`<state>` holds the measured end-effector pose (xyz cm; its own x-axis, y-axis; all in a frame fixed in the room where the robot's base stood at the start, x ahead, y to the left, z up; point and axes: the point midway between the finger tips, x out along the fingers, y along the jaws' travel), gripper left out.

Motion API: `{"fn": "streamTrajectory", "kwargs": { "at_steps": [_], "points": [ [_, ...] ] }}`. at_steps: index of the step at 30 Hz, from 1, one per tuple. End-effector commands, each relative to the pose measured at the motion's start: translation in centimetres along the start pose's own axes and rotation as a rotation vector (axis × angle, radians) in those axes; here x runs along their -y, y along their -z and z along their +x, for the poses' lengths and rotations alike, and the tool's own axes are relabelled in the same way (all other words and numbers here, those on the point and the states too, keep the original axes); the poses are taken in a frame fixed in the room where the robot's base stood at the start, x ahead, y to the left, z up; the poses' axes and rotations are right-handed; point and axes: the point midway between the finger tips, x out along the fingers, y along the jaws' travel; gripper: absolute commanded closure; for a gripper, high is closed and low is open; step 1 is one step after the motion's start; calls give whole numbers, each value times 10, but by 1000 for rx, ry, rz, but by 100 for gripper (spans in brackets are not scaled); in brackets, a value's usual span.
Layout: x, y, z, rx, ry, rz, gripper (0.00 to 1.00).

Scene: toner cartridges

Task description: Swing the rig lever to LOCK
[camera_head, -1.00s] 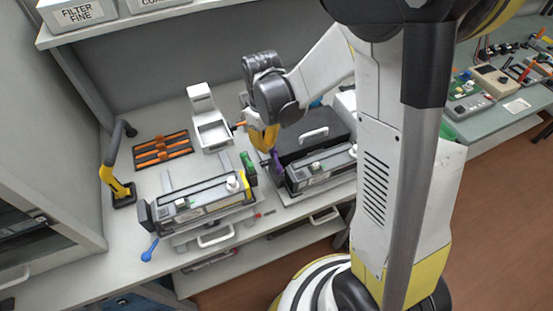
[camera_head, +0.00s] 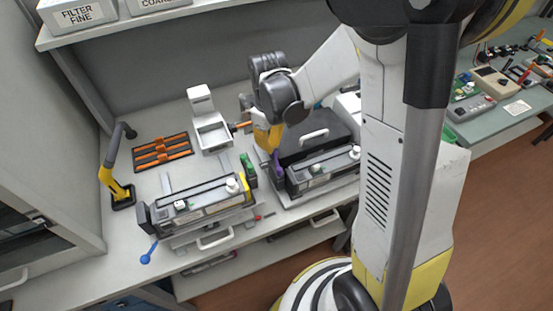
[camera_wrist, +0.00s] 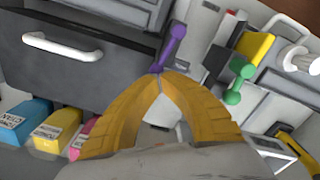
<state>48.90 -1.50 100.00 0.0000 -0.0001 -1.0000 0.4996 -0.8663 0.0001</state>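A purple lever (camera_wrist: 173,46) with rounded ends shows in the wrist view, beside the dark housing; it also shows in the head view (camera_head: 278,163) by the left end of the right-hand rig (camera_head: 322,172). My gripper (camera_wrist: 164,76) has its two yellow fingers closed together at the tips, at the near end of the purple lever. Whether they touch it I cannot tell. In the head view my gripper (camera_head: 267,147) points down beside the dark box, partly hiding the lever. A green lever (camera_wrist: 239,77) stands apart to the right. No LOCK mark is readable.
A dark box with a white handle (camera_head: 314,134) stands behind the right rig. A left rig (camera_head: 203,200) has a blue-knobbed lever (camera_head: 147,254). An orange-barred rack (camera_head: 162,151), a white stand (camera_head: 211,131) and a yellow arm-like fixture (camera_head: 118,184) are on the bench.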

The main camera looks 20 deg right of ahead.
Motion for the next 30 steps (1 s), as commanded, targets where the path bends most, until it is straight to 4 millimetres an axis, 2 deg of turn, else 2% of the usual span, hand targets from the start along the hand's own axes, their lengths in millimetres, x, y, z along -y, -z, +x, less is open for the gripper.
{"fn": "streamTrajectory", "kwargs": {
  "at_steps": [30],
  "points": [
    [-14, -12, 0, 0, 0, 0, 100]
  ]
}}
